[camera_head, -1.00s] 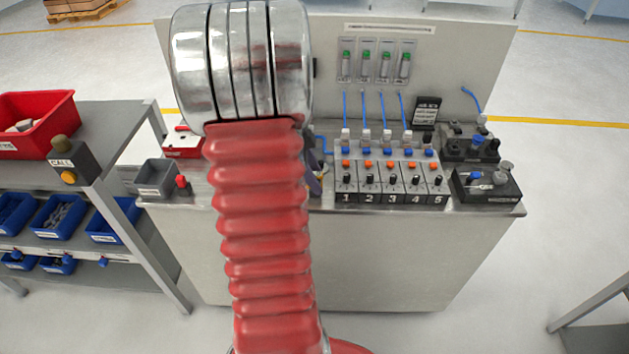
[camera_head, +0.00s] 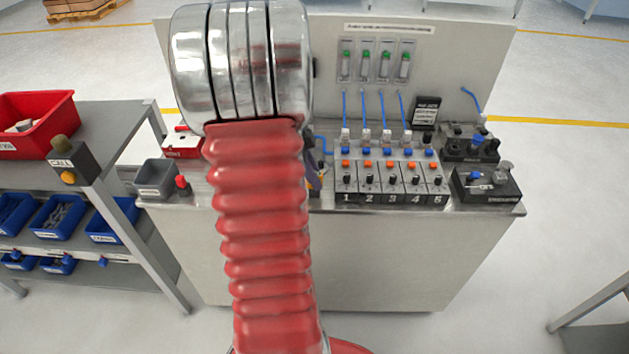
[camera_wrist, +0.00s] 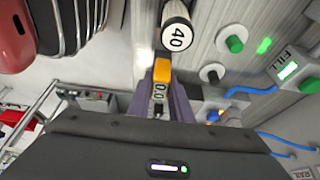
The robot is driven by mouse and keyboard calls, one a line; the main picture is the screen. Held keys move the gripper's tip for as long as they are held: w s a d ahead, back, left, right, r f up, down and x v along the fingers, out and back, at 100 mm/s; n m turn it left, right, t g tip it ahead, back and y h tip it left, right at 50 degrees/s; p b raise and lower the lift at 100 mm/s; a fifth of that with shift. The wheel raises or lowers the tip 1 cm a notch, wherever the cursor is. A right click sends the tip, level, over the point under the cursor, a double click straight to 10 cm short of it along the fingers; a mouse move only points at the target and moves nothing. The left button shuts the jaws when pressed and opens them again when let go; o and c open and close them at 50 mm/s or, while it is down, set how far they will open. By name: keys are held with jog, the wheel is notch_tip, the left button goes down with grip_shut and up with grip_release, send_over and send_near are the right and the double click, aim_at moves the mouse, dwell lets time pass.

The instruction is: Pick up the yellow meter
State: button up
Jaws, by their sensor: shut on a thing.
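The yellow meter (camera_wrist: 161,73) shows in the wrist view with a small two-digit display. My gripper (camera_wrist: 160,92) has its purple-grey fingers on either side of it and is shut on it. In the head view my red bellows arm hides most of the gripper; only a purple finger part (camera_head: 311,177) and a small yellow bit show at its right edge. I cannot tell whether the meter is clear of the bench.
The bench (camera_head: 330,232) has numbered valve modules (camera_head: 392,182), black fixtures (camera_head: 486,184) and a grey bin (camera_head: 156,178). Blue tubes run up its back panel. A shelf with bins stands left.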

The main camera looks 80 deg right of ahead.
grip_shut()
notch_tip(320, 180, up, 10)
dwell(0.5)
jog(key=shift+s, duration=0.1)
dwell(0.5)
